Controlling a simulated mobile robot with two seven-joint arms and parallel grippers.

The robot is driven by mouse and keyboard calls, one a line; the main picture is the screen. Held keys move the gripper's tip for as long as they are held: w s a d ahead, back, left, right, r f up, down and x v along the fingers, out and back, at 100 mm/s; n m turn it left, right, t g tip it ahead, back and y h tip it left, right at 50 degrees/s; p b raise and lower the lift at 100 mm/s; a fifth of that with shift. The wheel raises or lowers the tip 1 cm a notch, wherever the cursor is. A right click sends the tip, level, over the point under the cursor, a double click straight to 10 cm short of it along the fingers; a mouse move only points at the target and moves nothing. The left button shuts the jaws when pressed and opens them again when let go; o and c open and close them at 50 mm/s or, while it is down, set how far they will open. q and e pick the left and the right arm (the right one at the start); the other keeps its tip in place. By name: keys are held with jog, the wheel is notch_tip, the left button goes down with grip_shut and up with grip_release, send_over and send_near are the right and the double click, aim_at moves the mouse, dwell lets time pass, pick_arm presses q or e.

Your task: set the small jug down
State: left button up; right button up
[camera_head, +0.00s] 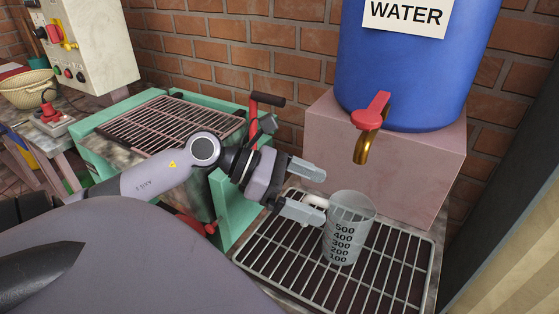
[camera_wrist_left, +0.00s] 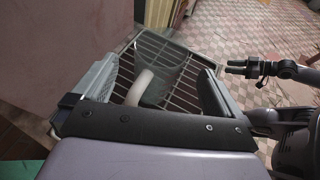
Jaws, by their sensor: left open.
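The small jug (camera_head: 348,232) is a clear measuring jug with black marks from 100 to 500. It stands upright on the metal grate (camera_head: 270,262), below and slightly left of the brass tap spout. Its whitish handle (camera_wrist_left: 138,88) points toward my left gripper (camera_head: 314,191). My left gripper is open, with one finger on each side of the handle and a gap to each in the left wrist view. I see no contents in the jug. My right gripper (camera_wrist_left: 236,67) shows small at the right of the left wrist view, too small to tell its opening.
A blue water barrel (camera_head: 405,75) with a red-handled tap (camera_head: 370,115) stands on a pinkish block (camera_head: 410,165) behind the jug. A green-framed stand with a rack (camera_head: 165,125) is at the left. The grate is otherwise clear.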

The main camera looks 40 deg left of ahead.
pick_arm(q)
jog(key=v, duration=0.6)
jog(key=shift+b, duration=0.4)
jog(key=shift+s, duration=0.15)
